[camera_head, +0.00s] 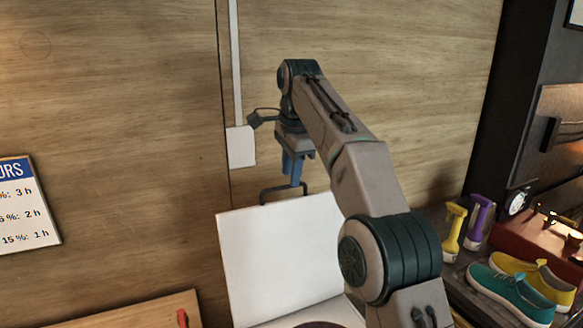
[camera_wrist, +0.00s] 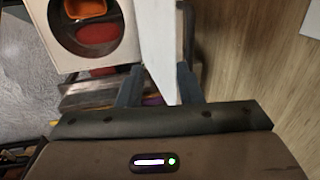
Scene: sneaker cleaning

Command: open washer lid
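The washer lid (camera_head: 280,258) is a white panel standing raised, leaning slightly back, with a dark handle (camera_head: 266,194) at its top edge. My gripper (camera_head: 293,184) points down at the handle, its blue fingers beside the handle's right part. In the wrist view, the lid (camera_wrist: 157,45) appears edge-on between the fingers of my gripper (camera_wrist: 158,85), which stand apart. Contact with the handle cannot be made out. The white washer top (camera_wrist: 52,38) has a round dark opening with orange and red things inside. In the head view, my arm hides part of the lid's right side.
A wooden wall stands close behind the lid, with a white box (camera_head: 240,147) and conduit on it.

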